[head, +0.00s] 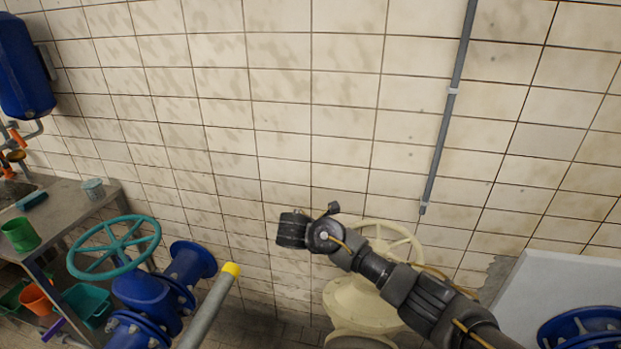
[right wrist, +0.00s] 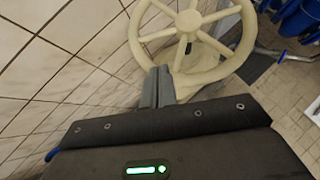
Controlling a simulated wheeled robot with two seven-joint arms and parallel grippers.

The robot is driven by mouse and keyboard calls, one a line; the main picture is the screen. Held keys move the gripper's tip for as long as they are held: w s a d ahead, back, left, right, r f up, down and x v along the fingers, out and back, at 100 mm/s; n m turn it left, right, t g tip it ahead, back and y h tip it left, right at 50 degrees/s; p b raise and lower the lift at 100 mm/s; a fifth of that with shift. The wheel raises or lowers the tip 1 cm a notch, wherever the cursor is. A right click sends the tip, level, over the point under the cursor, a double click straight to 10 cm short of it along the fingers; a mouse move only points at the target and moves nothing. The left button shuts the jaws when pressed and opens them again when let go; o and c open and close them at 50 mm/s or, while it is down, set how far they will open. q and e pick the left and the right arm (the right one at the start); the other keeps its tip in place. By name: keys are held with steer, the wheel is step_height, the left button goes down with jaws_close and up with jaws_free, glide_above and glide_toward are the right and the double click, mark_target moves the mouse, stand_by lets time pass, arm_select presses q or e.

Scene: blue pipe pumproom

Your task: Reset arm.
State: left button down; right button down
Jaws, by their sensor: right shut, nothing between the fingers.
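My right arm comes in from the lower right in the head view. Its gripper (head: 291,229) is held up in front of the tiled wall, pointing left. In the right wrist view the two grey fingers of my right gripper (right wrist: 157,87) are together with nothing between them. A cream handwheel (head: 392,242) on a cream valve body stands behind my right arm, partly hidden by it. The handwheel also shows beyond the fingers in the right wrist view (right wrist: 189,20); I cannot tell its distance from them. My left gripper is not in view.
A teal handwheel (head: 114,247) on blue pipework (head: 150,297) stands at left, beside a yellow-capped grey pipe (head: 208,307). A grey table (head: 62,207) with containers is at far left. A white panel (head: 560,285) and blue wheel (head: 585,330) are at lower right.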

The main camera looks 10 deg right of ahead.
steer(key=s+a+f+m+g+y, duration=0.25)
steer(key=s+f+m+y, duration=0.55)
steer(key=s+f, duration=0.95)
steer(key=s+d+r+m, duration=0.1)
steer(key=s+d+m, duration=0.4)
steer(key=s, duration=0.3)
steer(key=s+d+r+m, duration=0.1)
steer(key=s+d+m, duration=0.4)
steer(key=s, duration=0.4)
steer(key=s+d+r+m, duration=0.1)
steer(key=s+d+m, duration=0.3)
steer(key=s+m, duration=0.3)
step_height(320, 180, down, 27)
steer(key=s+n+g+b, duration=0.1)
steer(key=s+g+b, duration=0.1)
steer(key=s+d+f+b, duration=0.1)
steer(key=s+d+f, duration=0.1)
steer(key=s+f, duration=1.5)
steer(key=shift+d+f+n+g+b, duration=0.3)
steer(key=shift+f+g+b, duration=0.05)
steer(key=shift+f, duration=0.5)
